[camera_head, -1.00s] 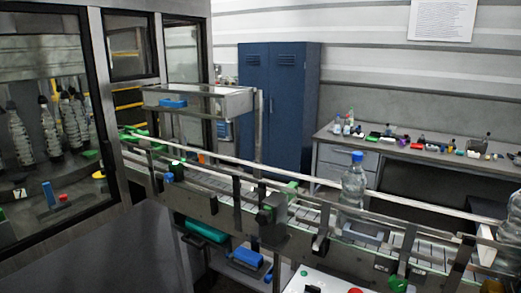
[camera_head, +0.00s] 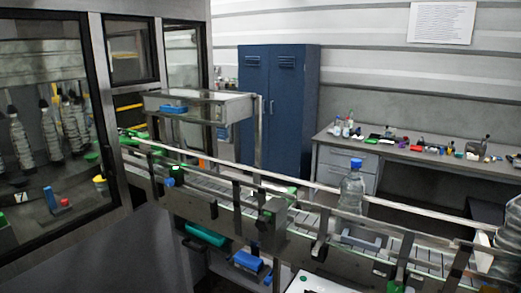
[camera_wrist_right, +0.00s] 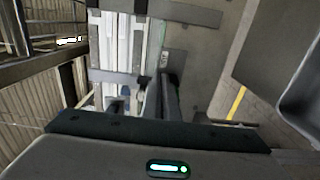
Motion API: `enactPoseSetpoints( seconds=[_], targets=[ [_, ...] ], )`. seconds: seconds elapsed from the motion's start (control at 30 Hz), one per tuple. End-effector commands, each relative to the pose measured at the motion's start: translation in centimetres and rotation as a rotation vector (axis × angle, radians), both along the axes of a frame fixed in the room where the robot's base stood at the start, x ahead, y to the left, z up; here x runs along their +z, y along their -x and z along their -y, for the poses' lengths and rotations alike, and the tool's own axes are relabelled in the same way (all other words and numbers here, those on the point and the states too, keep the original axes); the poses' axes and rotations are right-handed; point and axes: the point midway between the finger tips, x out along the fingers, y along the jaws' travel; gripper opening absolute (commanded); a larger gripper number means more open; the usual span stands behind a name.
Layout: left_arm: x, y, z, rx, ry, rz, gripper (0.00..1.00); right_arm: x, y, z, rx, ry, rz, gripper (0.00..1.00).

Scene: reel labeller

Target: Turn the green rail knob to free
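A conveyor with metal guide rails (camera_head: 225,165) runs across the head view. Several green parts sit along it: one on the dark bracket near the middle (camera_head: 267,216), one just behind it (camera_head: 292,190), and a green knob low at the right (camera_head: 396,286). I cannot tell which one is the task's rail knob, or how it is turned. Neither gripper shows in the head view. In the right wrist view my right gripper's dark fingers (camera_wrist_right: 160,92) are close together above or beside a rail and pale conveyor strip (camera_wrist_right: 124,50); whether they are fully shut is unclear.
A clear bottle with a blue cap (camera_head: 351,190) stands on the conveyor. A larger bottle (camera_head: 509,235) is at the right edge. A glazed machine cabinet (camera_head: 55,110) is at left, a blue locker (camera_head: 278,100) behind, and a cluttered bench (camera_head: 400,150) at back right.

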Motion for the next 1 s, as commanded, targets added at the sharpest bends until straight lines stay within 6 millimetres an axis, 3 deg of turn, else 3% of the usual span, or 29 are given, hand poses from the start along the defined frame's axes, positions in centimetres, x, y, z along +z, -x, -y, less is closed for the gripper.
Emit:
enactPoseSetpoints(
  seconds=[1.0],
  targets=[
    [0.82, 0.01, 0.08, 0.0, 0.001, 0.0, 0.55, 0.37, 0.31, 0.48, 0.003, -0.002, 0.001, 0.0]
  ],
)
